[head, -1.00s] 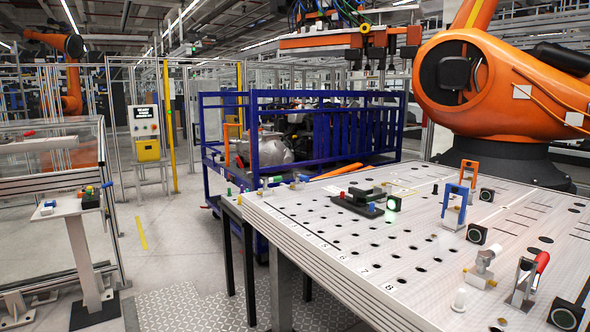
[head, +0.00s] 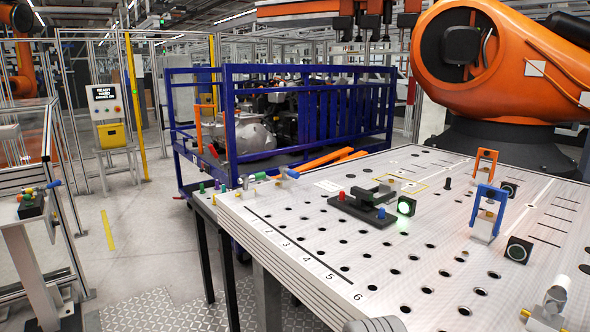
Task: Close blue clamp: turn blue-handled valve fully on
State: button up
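The blue clamp (head: 487,212) stands at the right of the white perforated table, its blue arched handle raised above a pale metal base. A small fitting with a blue handle (head: 290,172) sits at the table's far left corner. Another blue handle (head: 53,184) shows on a fitting on the stand at far left. Both look like valves, but they are too small for me to tell how far they are turned.
An orange clamp (head: 485,166) stands behind the blue one. A green-lit button (head: 406,206) is beside a black fixture (head: 362,208) on the table (head: 300,225). A blue cart (head: 300,120) and large orange robot arm (head: 500,60) are behind. Floor at left is open.

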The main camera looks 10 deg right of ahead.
aim_at(284, 170)
jog(key=u, duration=0.45)
jog(key=k, duration=1)
jog(key=u, duration=1.05)
jog(key=i, duration=2.9)
jog(key=z, duration=0.55)
jog(key=i, duration=1.2)
jog(key=z, duration=1.85)
jog(key=i, duration=1)
jog(key=z, duration=0.75)
